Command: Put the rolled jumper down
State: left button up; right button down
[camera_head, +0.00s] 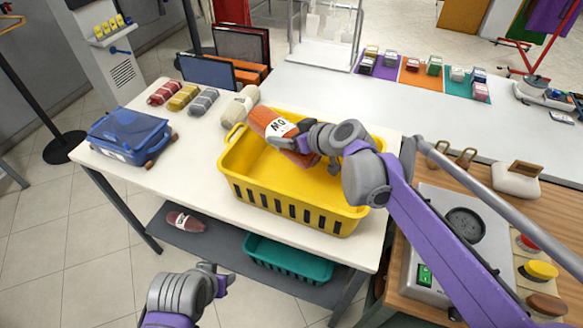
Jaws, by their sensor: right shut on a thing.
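The rolled jumper (267,123) is orange-red with a white paper band marked with dark letters. My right gripper (305,143) is shut on its right end. The jumper is tilted over the back left part of the yellow basket (290,200), whose visible floor is bare. I cannot tell whether the jumper touches the basket's rim. My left gripper (220,280) is low in front of the table, away from the jumper. Its fingers are too small to tell open from shut.
A blue case (130,136) stands at the table's left end. A dark red roll (186,221) and a teal basket (288,260) are on the lower shelf. Bare tabletop (190,160) lies left of the yellow basket.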

notch_tip(320, 180, down, 12)
jog(key=shift+w+r+b, duration=0.1)
jog(key=shift+b, duration=0.45)
jog(key=shift+f+b, duration=0.35)
jog(key=shift+f, duration=0.3)
grip_release()
jog(key=shift+r, duration=0.1)
jog(key=shift+s+d+r+p, duration=0.15)
jog(key=shift+r+p, duration=0.1)
jog(key=shift+r, duration=0.15)
jog(key=shift+s+d+r+p, duration=0.1)
jog(key=shift+r+p, duration=0.1)
jog(key=shift+r, duration=0.2)
jog(key=v, duration=0.6)
jog(key=shift+s+d, duration=0.2)
jog(key=shift+d, duration=0.05)
